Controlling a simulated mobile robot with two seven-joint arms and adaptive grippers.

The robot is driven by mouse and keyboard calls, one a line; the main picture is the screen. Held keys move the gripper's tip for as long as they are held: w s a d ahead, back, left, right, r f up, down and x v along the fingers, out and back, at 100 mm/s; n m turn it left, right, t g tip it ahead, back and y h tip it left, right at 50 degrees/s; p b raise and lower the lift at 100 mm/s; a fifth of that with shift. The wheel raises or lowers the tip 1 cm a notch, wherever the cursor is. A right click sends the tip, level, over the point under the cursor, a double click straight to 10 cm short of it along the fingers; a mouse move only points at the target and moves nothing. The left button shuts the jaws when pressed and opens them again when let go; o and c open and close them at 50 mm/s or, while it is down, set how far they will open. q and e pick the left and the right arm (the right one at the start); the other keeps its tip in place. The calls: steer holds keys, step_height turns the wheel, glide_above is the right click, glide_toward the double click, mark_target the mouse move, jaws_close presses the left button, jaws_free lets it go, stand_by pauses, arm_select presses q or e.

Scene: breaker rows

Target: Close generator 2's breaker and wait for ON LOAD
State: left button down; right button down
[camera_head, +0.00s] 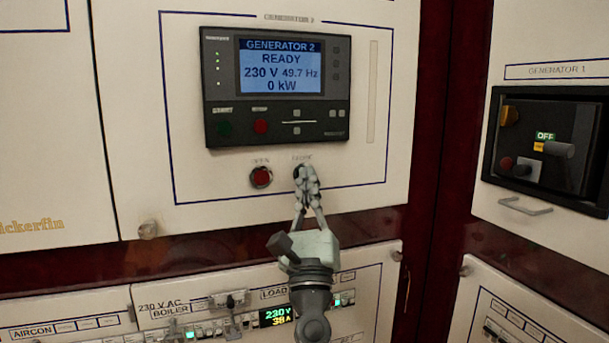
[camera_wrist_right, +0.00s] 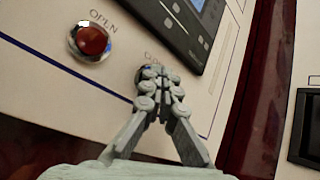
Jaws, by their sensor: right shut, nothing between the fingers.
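The generator 2 panel (camera_head: 370,165) carries a controller (camera_head: 222,112) whose screen (camera_head: 281,67) reads GENERATOR 2, READY, 230 V, 49.7 Hz, 0 kW. Below it sits the red OPEN button (camera_head: 261,176), also in the right wrist view (camera_wrist_right: 92,41). To its right is the CLOSE button, mostly hidden behind my right gripper (camera_head: 304,174). The gripper is shut and empty, its fingertips (camera_wrist_right: 152,76) over the button's place in both views. I cannot tell whether they touch it. My left gripper is not in view.
The generator 1 panel (camera_head: 508,214) is at right, with a recessed breaker marked OFF (camera_head: 545,136) and a handle (camera_head: 525,206) below. Lower panels hold breaker rows (camera_head: 205,331) and a lit display reading 230 V, 38 A (camera_head: 276,316). Dark red frame (camera_head: 432,150) separates the panels.

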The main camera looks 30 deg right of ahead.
steer(key=shift+w, duration=0.15)
stand_by(0.4)
steer(key=shift+s+a, duration=0.2)
steer(key=shift+s, duration=0.65)
steer(key=shift+s, duration=0.1)
steer(key=s, duration=0.2)
steer(key=s+a, duration=0.1)
steer(key=s, duration=0.1)
steer(key=shift+s, duration=0.35)
